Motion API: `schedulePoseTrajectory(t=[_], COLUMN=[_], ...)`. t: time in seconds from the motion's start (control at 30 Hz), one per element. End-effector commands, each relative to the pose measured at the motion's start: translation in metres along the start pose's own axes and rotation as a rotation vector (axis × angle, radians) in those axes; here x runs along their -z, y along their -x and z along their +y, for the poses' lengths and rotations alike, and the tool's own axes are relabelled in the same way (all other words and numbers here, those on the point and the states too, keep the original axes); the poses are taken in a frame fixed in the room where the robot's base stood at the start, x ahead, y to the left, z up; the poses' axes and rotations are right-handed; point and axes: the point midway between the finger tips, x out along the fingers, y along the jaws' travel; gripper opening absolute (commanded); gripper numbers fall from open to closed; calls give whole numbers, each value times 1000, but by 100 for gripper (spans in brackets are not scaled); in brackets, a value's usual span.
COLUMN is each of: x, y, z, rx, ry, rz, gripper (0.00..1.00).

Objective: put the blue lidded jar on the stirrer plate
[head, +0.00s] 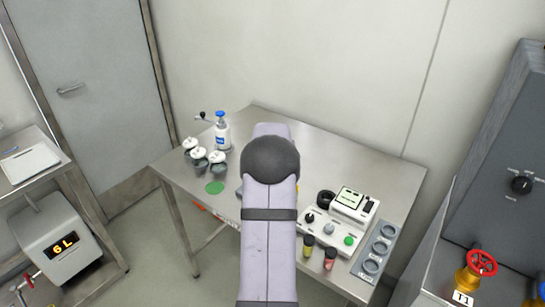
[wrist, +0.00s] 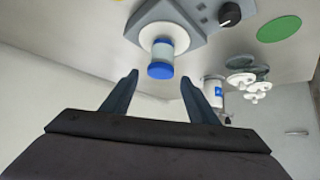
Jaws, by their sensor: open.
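The blue lidded jar (wrist: 161,53) shows in the wrist view, which is upside down. It is a pale, see-through jar with a blue lid. It stands upright on the round white top (wrist: 147,34) of the grey stirrer plate (wrist: 196,24), which has a black knob. My gripper (wrist: 159,77) is open, its two dark fingers spread on either side of the jar's lid in the picture, with gaps and nothing gripped. In the head view my arm hides the jar, the gripper and most of the stirrer plate.
On the steel table (head: 315,145) stand a blue-capped bottle (head: 222,134), several white-lidded cups (head: 198,158) and a green disc (head: 215,187). At right are a white instrument (head: 353,205), a control box (head: 331,229), two small vials (head: 308,246) and a grey holder with round openings (head: 376,249).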

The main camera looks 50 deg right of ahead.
Motion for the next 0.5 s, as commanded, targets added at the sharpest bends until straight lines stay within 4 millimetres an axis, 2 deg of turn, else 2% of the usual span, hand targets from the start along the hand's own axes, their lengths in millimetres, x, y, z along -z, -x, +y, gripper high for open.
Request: schedulePoseTrajectory(t=[0.23,0.5], x=[-1,-1], y=[28,39], z=[0,0], rx=[0,0], ry=[0,0], rz=[1,-2], gripper=[54,54])
